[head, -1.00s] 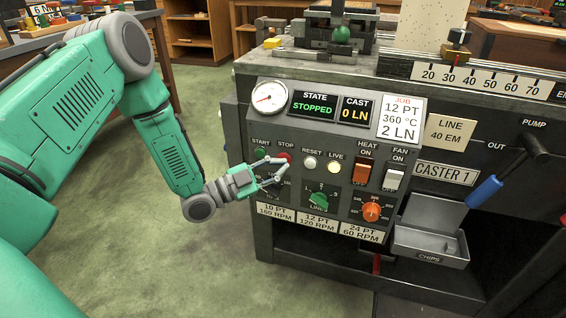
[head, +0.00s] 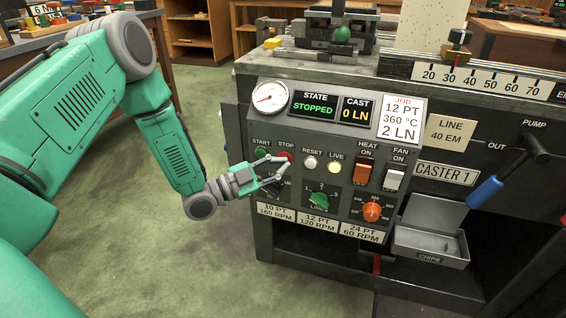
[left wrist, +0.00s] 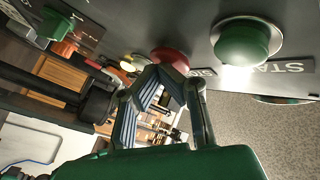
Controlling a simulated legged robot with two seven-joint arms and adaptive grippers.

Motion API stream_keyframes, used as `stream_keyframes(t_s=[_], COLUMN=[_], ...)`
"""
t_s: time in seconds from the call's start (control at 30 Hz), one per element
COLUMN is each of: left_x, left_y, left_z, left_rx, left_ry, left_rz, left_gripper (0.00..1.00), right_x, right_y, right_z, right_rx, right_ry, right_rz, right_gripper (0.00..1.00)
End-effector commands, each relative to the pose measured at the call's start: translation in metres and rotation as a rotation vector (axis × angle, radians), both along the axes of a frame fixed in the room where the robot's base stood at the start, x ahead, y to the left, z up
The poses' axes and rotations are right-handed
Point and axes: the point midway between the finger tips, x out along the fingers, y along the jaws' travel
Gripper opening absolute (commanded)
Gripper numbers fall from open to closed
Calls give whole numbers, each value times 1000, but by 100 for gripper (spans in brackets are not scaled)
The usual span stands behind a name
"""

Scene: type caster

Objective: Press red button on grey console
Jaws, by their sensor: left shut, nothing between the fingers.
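The grey console (head: 260,112) on the caster carries the red STOP button (head: 285,157), to the right of the green START button (head: 261,154). My left gripper (head: 284,167) is in front of the panel, with its fingertips at the red button and slightly below it. In the left wrist view the red button (left wrist: 170,58) is right at the fingertips, partly covered by a finger; I cannot tell whether they touch. The green button (left wrist: 243,42) is to its right. The left gripper is shut and holds nothing. My right gripper is not in view.
The RESET button (head: 310,163), lit LIVE lamp (head: 334,167), orange HEAT switch (head: 361,172) and green dial (head: 319,200) sit close by on the panel. The state display (head: 314,105) reads STOPPED. A grey chips tray (head: 430,243) juts out at lower right. Green floor is clear at left.

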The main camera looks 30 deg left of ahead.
Motion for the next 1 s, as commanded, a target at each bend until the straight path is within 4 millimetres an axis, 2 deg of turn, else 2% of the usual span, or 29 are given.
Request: stream_keyframes(t_s=[0.37, 0.87, 1.0], left_x=[3, -6, -17], left_y=[1, -2, -5], left_z=[3, 4, 4], left_rx=[0, 0, -1], left_ry=[-8, -7, -4], left_rz=[5, 4, 2], left_gripper=[0, 0, 0], right_x=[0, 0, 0], right_y=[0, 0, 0], right_z=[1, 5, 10], right_rx=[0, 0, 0], right_ry=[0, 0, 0], right_rz=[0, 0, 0], right_gripper=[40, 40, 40])
